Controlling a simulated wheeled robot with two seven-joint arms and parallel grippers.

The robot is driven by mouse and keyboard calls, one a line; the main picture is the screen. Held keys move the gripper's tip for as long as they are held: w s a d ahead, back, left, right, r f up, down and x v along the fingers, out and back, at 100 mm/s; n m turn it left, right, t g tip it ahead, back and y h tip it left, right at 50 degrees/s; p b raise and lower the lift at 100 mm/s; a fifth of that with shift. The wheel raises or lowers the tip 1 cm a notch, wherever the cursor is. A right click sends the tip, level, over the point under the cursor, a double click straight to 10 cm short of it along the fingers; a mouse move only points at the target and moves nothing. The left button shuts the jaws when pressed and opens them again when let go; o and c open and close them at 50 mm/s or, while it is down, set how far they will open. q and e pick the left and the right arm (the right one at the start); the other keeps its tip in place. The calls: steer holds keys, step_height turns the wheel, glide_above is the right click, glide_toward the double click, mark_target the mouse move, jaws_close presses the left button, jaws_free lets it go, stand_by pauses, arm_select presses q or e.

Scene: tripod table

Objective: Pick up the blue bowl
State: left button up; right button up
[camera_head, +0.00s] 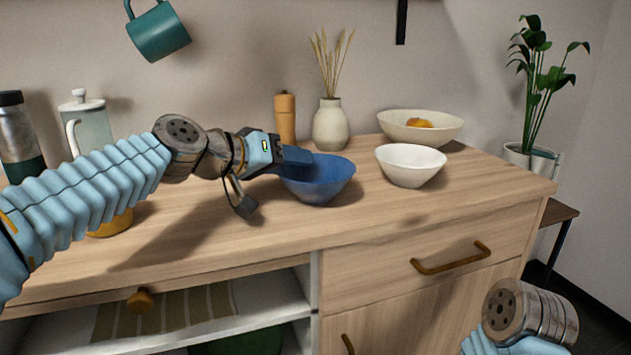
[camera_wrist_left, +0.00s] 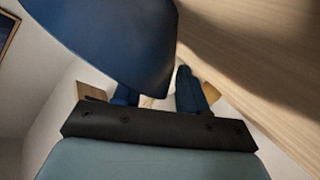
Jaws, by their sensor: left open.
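The blue bowl (camera_head: 325,183) stands upright on the wooden cabinet top, near its middle. My left gripper (camera_head: 296,156) reaches in from the left, its fingers at the bowl's left rim. In the left wrist view the blue bowl (camera_wrist_left: 110,35) fills the upper left, close to the camera. There the two dark blue fingers of my left gripper (camera_wrist_left: 157,98) are apart, and the bowl partly covers one of them. I cannot tell whether the bowl's wall is between the fingers. My right gripper is out of view.
A white bowl (camera_head: 410,168) stands just right of the blue one. Behind are a cream bowl (camera_head: 440,130) with orange contents, a vase (camera_head: 330,128) and a wooden mill (camera_head: 285,118). A white pot (camera_head: 92,125) and a flask (camera_head: 18,140) stand left.

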arm_select(q)
steer(key=shift+c, duration=0.4)
jaws_close()
steer(key=shift+r, duration=0.15)
